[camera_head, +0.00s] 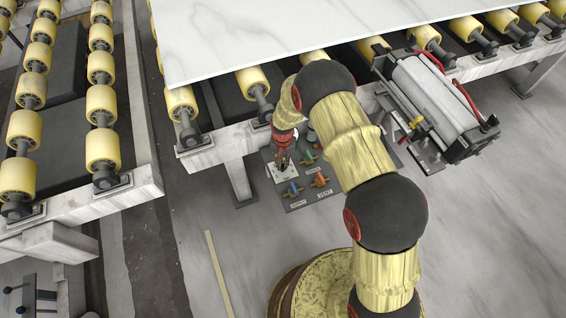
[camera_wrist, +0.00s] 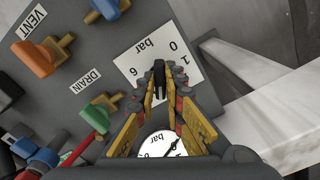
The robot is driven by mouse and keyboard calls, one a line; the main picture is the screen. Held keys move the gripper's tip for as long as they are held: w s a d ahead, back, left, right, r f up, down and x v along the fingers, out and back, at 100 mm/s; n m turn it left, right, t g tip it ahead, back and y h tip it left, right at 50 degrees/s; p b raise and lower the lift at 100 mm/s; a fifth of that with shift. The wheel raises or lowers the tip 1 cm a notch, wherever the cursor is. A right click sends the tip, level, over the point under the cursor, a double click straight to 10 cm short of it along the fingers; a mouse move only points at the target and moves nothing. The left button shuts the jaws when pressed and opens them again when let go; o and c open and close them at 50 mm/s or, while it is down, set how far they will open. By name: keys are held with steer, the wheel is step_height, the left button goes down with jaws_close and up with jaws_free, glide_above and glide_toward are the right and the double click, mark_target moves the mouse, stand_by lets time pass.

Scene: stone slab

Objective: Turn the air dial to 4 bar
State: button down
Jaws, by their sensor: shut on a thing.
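The air dial's white scale plate (camera_wrist: 180,55) is in the wrist view, upside down, with 0, 1, 6 and "bar" readable. The rest of its scale is hidden behind my gripper. My gripper (camera_wrist: 159,88) is shut on the dark dial knob (camera_wrist: 158,68) in front of the plate. A round white gauge (camera_wrist: 158,144) with a dark needle shows between the fingers; its reading is too small to tell. In the head view my gripper (camera_head: 283,160) is over the white dial plate (camera_head: 282,174) on the grey valve panel (camera_head: 300,203).
Beside the dial are the orange VENT valve (camera_wrist: 36,57), the green DRAIN valve (camera_wrist: 98,115) and a blue valve (camera_wrist: 108,8). A marble slab (camera_head: 300,35) lies on yellow rollers above the panel. A cylinder unit (camera_head: 435,95) stands at the right. Open floor lies left of my base.

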mark_target(283, 165)
steer(key=shift+m, duration=0.8)
steer(key=c, duration=2)
jaws_free()
steer(key=shift+o, duration=0.6)
step_height(283, 165, up, 12)
